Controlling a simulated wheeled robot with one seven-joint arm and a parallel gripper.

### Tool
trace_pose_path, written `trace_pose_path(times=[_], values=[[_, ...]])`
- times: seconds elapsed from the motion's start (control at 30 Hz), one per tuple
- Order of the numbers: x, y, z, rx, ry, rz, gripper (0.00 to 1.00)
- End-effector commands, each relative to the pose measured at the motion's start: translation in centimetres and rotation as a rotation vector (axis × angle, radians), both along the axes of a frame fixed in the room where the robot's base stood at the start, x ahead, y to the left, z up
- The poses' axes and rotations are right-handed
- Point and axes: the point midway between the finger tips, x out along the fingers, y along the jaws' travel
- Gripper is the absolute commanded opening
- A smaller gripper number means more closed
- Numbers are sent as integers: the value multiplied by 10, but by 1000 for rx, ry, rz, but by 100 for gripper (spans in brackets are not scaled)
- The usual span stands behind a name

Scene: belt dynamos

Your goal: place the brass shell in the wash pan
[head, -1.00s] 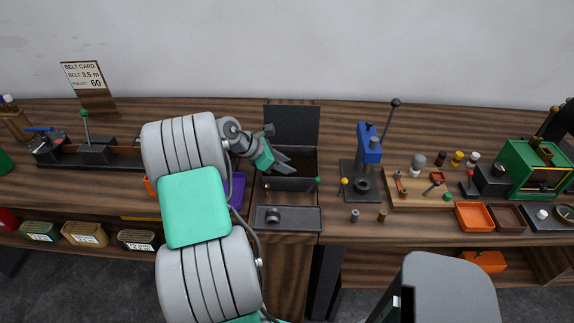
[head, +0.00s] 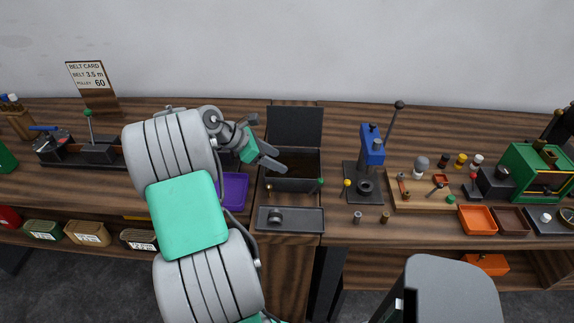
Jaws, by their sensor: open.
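The wash pan appears to be the dark open box (head: 293,184) with its lid raised behind it, left of centre on the bench. Its inside is dark brown, and I cannot make out a separate object in it. My gripper (head: 273,160) is open at the pan's left rim, angled down to the right, and nothing shows between its fingers. I cannot identify the brass shell for certain. A small brownish-brass cylinder (head: 385,217) stands on the bench in front of the blue press, and a tiny brass-coloured spot (head: 269,187) shows at the pan's front left.
A shallow dark tray (head: 300,221) lies before the pan. A purple bin (head: 233,188) is on its left, partly behind my arm. The blue press (head: 371,150) with a tall lever stands on its right. Orange (head: 478,219) and brown (head: 512,220) trays sit further right.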

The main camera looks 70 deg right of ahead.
Motion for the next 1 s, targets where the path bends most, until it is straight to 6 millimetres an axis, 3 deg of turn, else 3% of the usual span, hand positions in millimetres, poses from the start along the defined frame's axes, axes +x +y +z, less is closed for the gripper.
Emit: trace_pose_path(times=[0.2,0.43,0.47,0.57,0.67,0.7,0.77,0.8,0.87,0.9,1.0], values=[[27,18,33,0,0,1,57],[41,27,41,-15,-28,3,57],[49,30,43,-30,-55,6,57],[99,60,53,-97,-225,13,57],[164,125,63,-130,-494,-7,57],[187,159,65,-119,-605,-33,57],[212,214,68,-79,-755,-82,57],[223,254,68,-37,-840,-122,57],[230,315,67,41,-947,-196,57],[229,354,65,99,-997,-249,57],[213,436,58,231,-1060,-378,57]])
